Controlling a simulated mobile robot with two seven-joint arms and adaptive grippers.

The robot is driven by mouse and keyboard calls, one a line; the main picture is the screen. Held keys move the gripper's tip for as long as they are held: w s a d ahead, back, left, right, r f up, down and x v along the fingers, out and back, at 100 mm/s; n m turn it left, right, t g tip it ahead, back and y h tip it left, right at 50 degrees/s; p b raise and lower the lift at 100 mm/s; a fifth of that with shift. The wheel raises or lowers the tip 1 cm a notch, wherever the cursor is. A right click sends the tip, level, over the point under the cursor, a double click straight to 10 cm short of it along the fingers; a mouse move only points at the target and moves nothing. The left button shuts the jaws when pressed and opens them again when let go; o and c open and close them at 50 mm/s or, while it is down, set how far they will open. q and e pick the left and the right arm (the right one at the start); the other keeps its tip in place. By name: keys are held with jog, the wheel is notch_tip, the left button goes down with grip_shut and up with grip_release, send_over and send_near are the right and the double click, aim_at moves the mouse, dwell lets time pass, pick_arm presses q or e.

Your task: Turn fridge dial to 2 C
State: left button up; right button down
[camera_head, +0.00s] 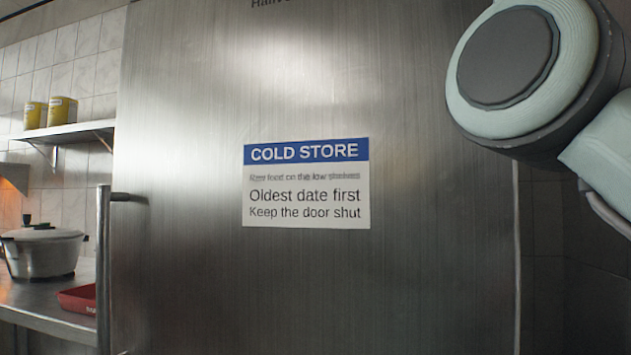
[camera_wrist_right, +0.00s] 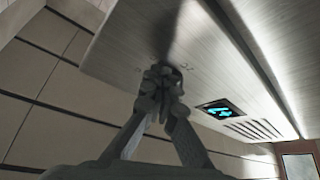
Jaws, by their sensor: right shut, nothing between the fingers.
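The steel cold store door (camera_head: 190,250) fills the middle of the head view and bears a blue and white sign (camera_head: 306,183). In the right wrist view, a brushed metal panel (camera_wrist_right: 235,75) carries a small dark display (camera_wrist_right: 220,109) with a lit cyan figure, slanted and too small to read surely. My right gripper (camera_wrist_right: 161,78) is shut, with its fingertips at the panel, left of the display. Small dark marks show on the panel around the fingertips. The dial is not clear to see; the fingers and their shadow cover that spot. My left gripper is out of view.
Dark vent slots (camera_wrist_right: 255,129) lie beside the display. A vertical door handle (camera_head: 103,265) stands out at the left. Further left are a counter with a lidded pot (camera_head: 42,254) and a red tray (camera_head: 77,298), and a shelf with yellow tins (camera_head: 62,110). My right arm crosses the upper right.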

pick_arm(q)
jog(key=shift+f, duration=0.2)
pick_arm(e)
jog(key=shift+a, duration=0.15)
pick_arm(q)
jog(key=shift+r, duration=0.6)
pick_arm(e)
jog(key=shift+w+a+f, duration=0.25)
jog(key=shift+a+f, duration=0.35)
jog(key=shift+a, duration=0.4)
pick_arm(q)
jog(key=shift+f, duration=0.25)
pick_arm(e)
jog(key=shift+a, duration=0.15)
pick_arm(q)
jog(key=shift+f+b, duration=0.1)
jog(key=shift+b, duration=0.2)
pick_arm(e)
jog(key=shift+f, duration=0.1)
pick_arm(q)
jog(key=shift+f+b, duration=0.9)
pick_arm(e)
jog(key=s, duration=0.2)
jog(key=s+a, duration=0.1)
jog(key=s, duration=0.2)
jog(key=shift+s+a+f, duration=0.25)
jog(key=shift+s+f, duration=0.1)
